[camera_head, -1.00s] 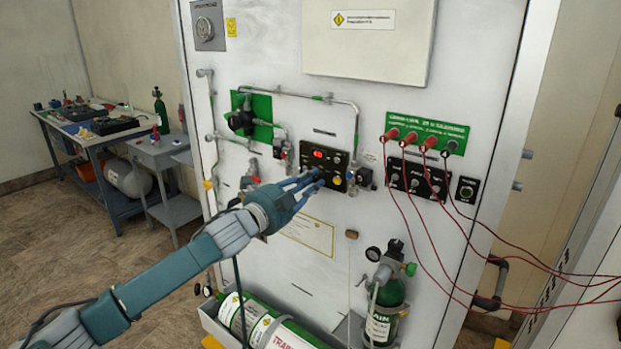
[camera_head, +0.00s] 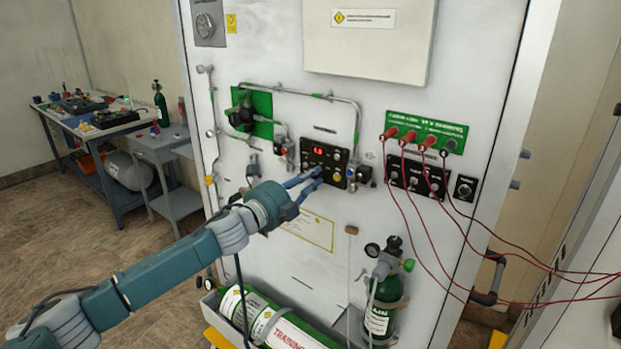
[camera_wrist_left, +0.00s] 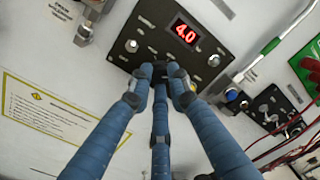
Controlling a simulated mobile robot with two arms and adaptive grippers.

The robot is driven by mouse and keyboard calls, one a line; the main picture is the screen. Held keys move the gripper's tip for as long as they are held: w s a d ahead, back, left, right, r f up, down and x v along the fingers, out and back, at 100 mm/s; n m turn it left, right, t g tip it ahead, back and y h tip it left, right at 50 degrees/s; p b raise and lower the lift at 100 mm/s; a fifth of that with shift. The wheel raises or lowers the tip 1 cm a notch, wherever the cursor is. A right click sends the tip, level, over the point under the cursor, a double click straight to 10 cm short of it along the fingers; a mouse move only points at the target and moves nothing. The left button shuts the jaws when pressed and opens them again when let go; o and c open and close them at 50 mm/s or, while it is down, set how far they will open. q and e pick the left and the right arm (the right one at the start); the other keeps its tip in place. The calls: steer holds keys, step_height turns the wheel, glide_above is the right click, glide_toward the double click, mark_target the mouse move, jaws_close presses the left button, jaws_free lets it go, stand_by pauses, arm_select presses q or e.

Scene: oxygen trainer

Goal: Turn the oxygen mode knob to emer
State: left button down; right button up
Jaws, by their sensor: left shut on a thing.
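The black oxygen panel (camera_head: 338,160) is mounted on the white board, with a red lit display (camera_head: 317,151) that reads 4.0 in the left wrist view (camera_wrist_left: 186,32). My left gripper (camera_head: 318,174) is at the lower edge of this panel. In the left wrist view its blue fingers (camera_wrist_left: 166,82) are closed around a small dark knob (camera_wrist_left: 160,68) below the display. The fingers hide most of the knob, so its pointer and setting labels cannot be read. My right gripper is not in view.
A blue-tipped fitting (camera_wrist_left: 232,96) sits just right of the panel. A second black panel (camera_head: 418,178) and red cables (camera_head: 440,220) are farther right. Metal pipes (camera_head: 310,96) run above. The board directly under the panel is mostly clear.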

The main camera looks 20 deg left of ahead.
arm_select(q)
steer(key=c, duration=1.6)
jaws_free()
steer(key=v, duration=1.2)
